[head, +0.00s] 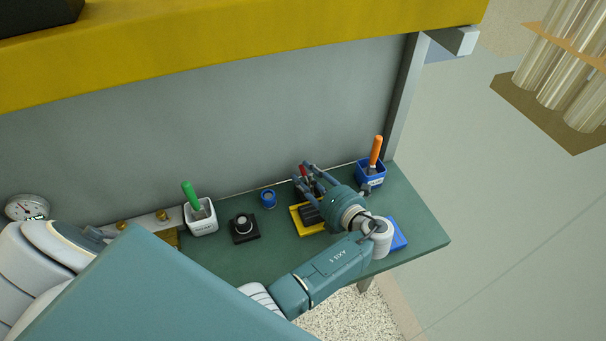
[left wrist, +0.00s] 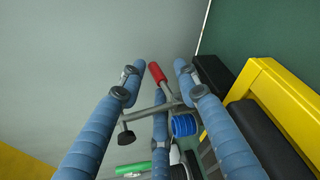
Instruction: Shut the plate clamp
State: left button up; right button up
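The plate clamp has a red handle (head: 303,171) and stands at the back of a yellow plate holder (head: 298,225) with dark blocks on it. In the left wrist view the red grip (left wrist: 156,72) tops a metal lever, with a side arm ending in a dark tip (left wrist: 126,137). My left gripper (head: 304,174) is open, its fingers spread around the red handle. The fingers (left wrist: 157,80) show no clear contact with it. The clamp's base is partly hidden by fingers, and I cannot tell how far it is closed. My right gripper is not in view.
On the green bench stand a blue cup with an orange-handled tool (head: 370,178), a blue spool (head: 268,198), a black knob unit (head: 243,227), a white cup with a green-handled tool (head: 201,220) and a gauge (head: 25,207). A grey wall panel (head: 240,130) rises behind.

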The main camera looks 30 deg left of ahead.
pick_arm(q)
jog(key=shift+d+r, duration=0.1)
jog(key=shift+d, duration=0.05)
jog(key=shift+s, duration=0.1)
grip_shut()
